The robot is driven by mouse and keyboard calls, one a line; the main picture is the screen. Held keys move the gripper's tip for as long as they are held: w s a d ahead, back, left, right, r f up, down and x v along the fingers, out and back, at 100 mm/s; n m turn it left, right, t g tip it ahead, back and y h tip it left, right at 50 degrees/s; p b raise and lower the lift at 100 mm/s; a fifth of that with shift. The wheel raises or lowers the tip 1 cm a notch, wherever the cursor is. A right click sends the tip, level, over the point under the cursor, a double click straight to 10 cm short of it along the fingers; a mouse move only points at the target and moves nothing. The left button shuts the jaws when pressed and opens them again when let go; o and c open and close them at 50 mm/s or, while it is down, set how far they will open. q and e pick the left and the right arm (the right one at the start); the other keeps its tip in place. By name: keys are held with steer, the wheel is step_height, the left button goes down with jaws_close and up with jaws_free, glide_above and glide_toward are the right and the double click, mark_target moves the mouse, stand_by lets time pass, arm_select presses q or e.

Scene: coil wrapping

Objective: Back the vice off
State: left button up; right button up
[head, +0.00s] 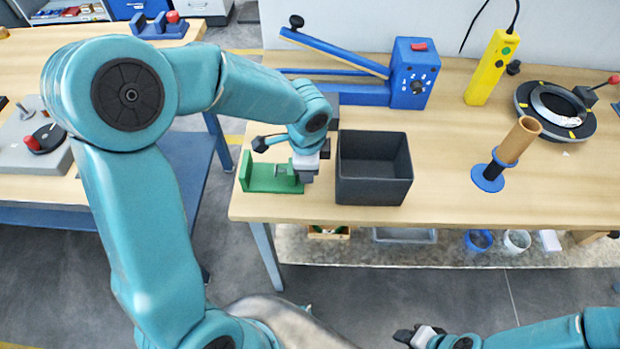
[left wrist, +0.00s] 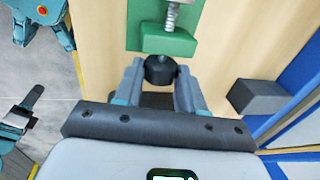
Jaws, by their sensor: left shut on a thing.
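The green vice (head: 262,178) stands at the left front edge of the main bench. In the left wrist view its green body (left wrist: 172,42) and bare metal screw (left wrist: 172,16) show at the top, with a round black knob (left wrist: 160,68) on the near end. My left gripper (head: 303,174) is at the right end of the vice. In the left wrist view its two fingers (left wrist: 160,76) are shut on the black knob, one on each side. My right gripper (head: 418,335) is low in the head view, away from the bench, and its finger gap is unclear.
A dark open bin (head: 374,195) stands close to the right of my left gripper. Behind is a blue machine with a lever (head: 412,75). A brown tube on a blue stand (head: 515,145), a yellow remote (head: 490,68) and a black ring (head: 553,108) are farther right. Bench between is clear.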

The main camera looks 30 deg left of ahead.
arm_select(q)
steer(key=shift+f, duration=0.15)
steer(key=b, duration=0.3)
steer(key=t+y+b, duration=0.1)
steer(key=b, duration=0.1)
steer(key=t+b, duration=0.1)
steer(key=b, duration=0.2)
steer(key=shift+s+d+f+b, duration=0.15)
steer(key=shift+s+f+b, duration=0.1)
steer(key=shift+b, duration=0.1)
steer(key=shift+r, duration=0.35)
steer(key=o, duration=0.6)
